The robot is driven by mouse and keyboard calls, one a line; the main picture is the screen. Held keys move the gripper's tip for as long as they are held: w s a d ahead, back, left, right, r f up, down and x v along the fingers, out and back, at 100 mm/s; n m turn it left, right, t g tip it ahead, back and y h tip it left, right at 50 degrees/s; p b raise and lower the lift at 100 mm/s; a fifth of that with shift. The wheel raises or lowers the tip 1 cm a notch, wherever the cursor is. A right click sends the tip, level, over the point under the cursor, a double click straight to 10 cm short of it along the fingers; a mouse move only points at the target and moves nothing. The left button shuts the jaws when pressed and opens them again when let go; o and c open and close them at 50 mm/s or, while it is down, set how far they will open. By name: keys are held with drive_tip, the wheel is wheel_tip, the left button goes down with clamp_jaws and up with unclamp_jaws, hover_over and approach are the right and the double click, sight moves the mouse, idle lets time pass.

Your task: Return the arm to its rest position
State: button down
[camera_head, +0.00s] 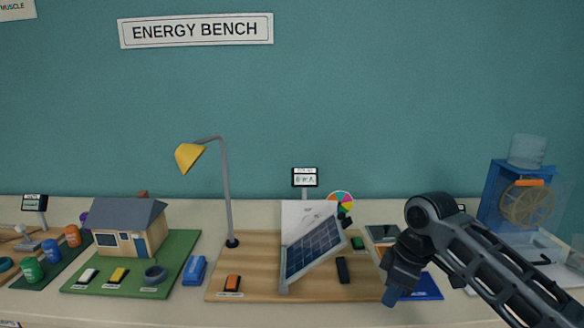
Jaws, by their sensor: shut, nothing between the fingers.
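My gripper (391,293) is at the right of the head view, at the end of my dark arm, which reaches in from the lower right corner. It points down over the bench, in front of a dark blue flat item (424,288). Its fingers are together, with nothing seen between them. Whether it touches the bench or the blue item I cannot tell.
Left of my gripper, a wooden board (256,262) bears a tilted solar panel (314,248), a yellow lamp (190,156) and a small meter (305,178). A model house (124,228) stands farther left. A blue water-wheel stand (494,195) is behind my arm at right.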

drive_tip(key=s+a+f+m+t+y, duration=0.1)
drive_tip(key=s+a+f+t+y, duration=0.15)
drive_tip(key=a, duration=0.65)
drive_tip(key=s+a+f+m+t+y, duration=0.1)
drive_tip(key=s+a+f+m+y, duration=0.2)
drive_tip(key=a, duration=0.6)
drive_tip(key=s+a+f+m+t, duration=0.3)
drive_tip(key=s+m+t, duration=0.15)
drive_tip(key=s, duration=0.45)
drive_tip(key=s+d+m+t+h, duration=0.1)
drive_tip(key=s+d+m+h, duration=0.1)
drive_tip(key=s+d, duration=0.35)
drive_tip(key=s+d+m+t+h+b, duration=0.1)
drive_tip(key=s+d+t+h, duration=0.1)
drive_tip(key=s, duration=0.7)
drive_tip(key=s+d+m+t+h, duration=0.1)
drive_tip(key=s+d+m, duration=0.1)
drive_tip(key=s+d, duration=0.35)
drive_tip(key=s+d+r+t+h, duration=0.1)
drive_tip(key=s+d+r, duration=0.3)
drive_tip(key=s+r, duration=0.2)
drive_tip(key=s+d+r+n+h, duration=0.1)
drive_tip(key=s+d+r, duration=0.4)
drive_tip(key=s, duration=0.4)
drive_tip(key=shift+r+t, duration=0.4)
